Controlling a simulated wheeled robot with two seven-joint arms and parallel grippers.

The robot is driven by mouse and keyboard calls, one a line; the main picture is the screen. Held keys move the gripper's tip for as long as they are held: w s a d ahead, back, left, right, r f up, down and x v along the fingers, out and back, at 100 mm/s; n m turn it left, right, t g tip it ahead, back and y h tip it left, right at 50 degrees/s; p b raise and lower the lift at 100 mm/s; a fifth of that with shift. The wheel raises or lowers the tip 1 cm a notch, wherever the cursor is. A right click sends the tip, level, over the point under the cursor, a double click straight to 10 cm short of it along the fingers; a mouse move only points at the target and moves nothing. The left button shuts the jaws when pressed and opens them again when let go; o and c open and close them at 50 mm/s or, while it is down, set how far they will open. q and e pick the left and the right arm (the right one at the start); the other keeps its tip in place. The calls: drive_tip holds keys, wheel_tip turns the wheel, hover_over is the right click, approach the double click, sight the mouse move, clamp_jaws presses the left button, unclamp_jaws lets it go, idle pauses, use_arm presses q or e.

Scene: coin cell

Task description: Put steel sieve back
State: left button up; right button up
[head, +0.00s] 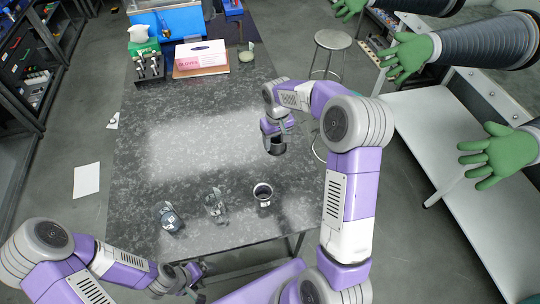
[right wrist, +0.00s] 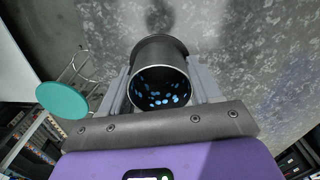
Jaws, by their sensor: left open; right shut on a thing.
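My right gripper (head: 277,127) is shut on a dark metal cylinder with a rim, which looks like the steel sieve (head: 276,147). It is held above the right part of the table. In the right wrist view the sieve (right wrist: 160,52) sits between the two fingers, its open end facing the camera, with light bluish spots inside that could be holes or bits. My left gripper (head: 190,277) is open and empty, low at the table's front edge.
A metal cup (head: 262,194) and two clear containers, one middle (head: 215,204) and one left (head: 171,217), stand on the front of the speckled table (head: 150,190). A glove box carton (head: 201,56) and a tool rack (head: 149,67) are at the back. The table's middle is clear. A stool (head: 333,39) stands right.

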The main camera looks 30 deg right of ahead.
sight(277, 151)
drive_tip(key=f, duration=0.5)
drive_tip(key=shift+s+f, duration=0.1)
drive_tip(key=shift+s, duration=0.2)
drive_tip(key=shift+w+f, duration=0.1)
drive_tip(key=shift+f, duration=0.55)
wheel_tip(277, 151, down, 3)
drive_tip(key=shift+f, duration=0.1)
drive_tip(key=shift+f, duration=0.1)
drive_tip(key=shift+f+b, duration=0.1)
drive_tip(key=shift+b, duration=0.25)
drive_tip(key=o, duration=1.2)
